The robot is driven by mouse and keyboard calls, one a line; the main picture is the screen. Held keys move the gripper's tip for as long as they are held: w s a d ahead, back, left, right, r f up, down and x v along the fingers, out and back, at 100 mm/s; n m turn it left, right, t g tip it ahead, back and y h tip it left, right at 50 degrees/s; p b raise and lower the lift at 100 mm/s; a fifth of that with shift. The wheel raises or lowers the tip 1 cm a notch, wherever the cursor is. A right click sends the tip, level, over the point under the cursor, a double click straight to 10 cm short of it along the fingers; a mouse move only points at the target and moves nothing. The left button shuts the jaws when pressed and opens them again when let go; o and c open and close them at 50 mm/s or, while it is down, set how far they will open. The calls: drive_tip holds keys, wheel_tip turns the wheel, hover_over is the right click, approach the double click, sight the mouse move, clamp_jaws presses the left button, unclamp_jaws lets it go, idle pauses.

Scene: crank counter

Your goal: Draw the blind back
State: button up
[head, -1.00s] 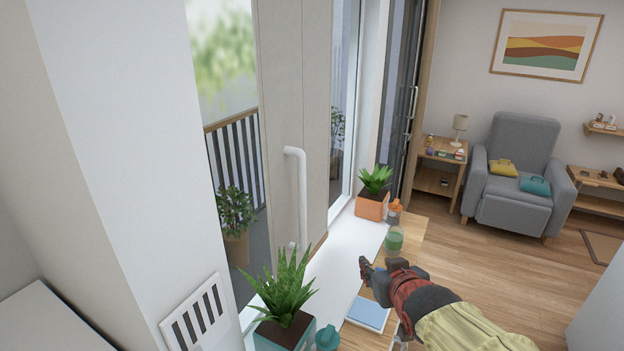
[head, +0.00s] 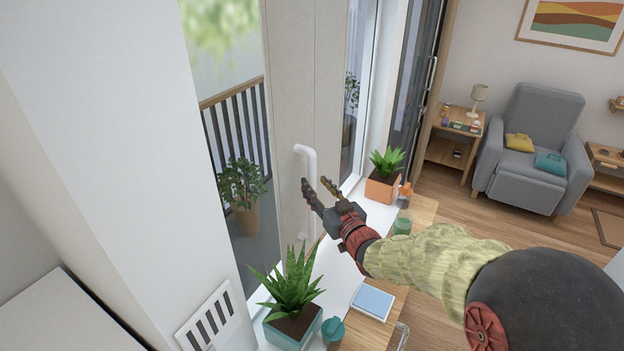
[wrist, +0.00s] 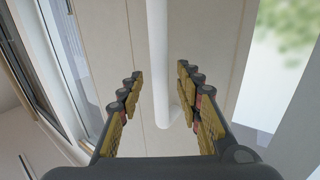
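The blind is a pale beige panel (head: 285,105) hanging in front of the window. A white vertical bar handle (head: 312,175) with a bent top stands on it. My gripper (head: 320,188) is open beside the handle in the head view, its two fingers pointing toward the panel. In the wrist view the white handle (wrist: 158,60) runs down between the spread fingers of my gripper (wrist: 158,100), and the blind panel (wrist: 110,40) lies behind it. No finger visibly touches the handle.
On the sill stand a teal-potted plant (head: 292,325) in front and an orange-potted plant (head: 383,188) farther back. A blue-covered book (head: 373,303), a teal lidded container (head: 333,329) and a green jar (head: 402,226) are close by. A grey armchair (head: 530,165) stands beyond open floor.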

sight(314, 183)
drive_tip(key=shift+x, duration=1.65)
drive_tip(key=shift+c, duration=0.4)
drive_tip(key=c, duration=0.8)
clamp_jaws()
